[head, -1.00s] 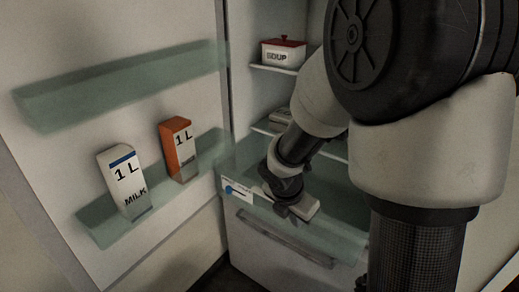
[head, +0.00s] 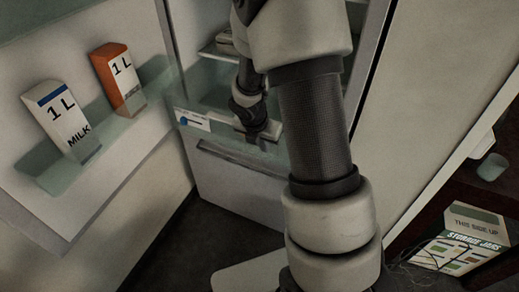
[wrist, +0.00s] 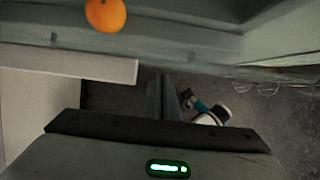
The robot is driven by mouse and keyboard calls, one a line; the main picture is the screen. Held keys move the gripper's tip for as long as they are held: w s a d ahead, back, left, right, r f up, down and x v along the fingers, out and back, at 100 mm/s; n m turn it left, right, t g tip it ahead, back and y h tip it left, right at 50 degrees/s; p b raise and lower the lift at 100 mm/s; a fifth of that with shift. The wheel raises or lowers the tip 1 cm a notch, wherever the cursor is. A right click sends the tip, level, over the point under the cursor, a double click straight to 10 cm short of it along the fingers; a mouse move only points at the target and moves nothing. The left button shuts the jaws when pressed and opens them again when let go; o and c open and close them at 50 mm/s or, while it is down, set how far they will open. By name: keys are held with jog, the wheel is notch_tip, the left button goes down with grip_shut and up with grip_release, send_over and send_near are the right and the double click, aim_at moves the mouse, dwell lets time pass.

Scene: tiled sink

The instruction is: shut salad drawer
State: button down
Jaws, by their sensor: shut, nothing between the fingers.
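The salad drawer (head: 220,112) is a see-through greenish drawer low in the open fridge, above a white freezer front. It stands out from the fridge, with a label at its left front corner. My gripper (head: 262,138) hangs at the drawer's front, its fingers shut and empty. My arm hides much of the drawer's right side. In the wrist view the dark shut fingers (wrist: 163,98) point down past a greenish ledge, and an orange (wrist: 105,15) shows beyond it. I cannot tell whether the fingers touch the drawer.
The fridge door stands open at the left, with a milk carton (head: 60,115) and an orange carton (head: 117,78) on its shelf. A storage jars box (head: 462,240) stands at the lower right, with cables by it. Dark floor (head: 165,245) is clear before the fridge.

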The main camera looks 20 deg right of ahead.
jog(key=shift+w+d, duration=0.15)
dwell(0.3)
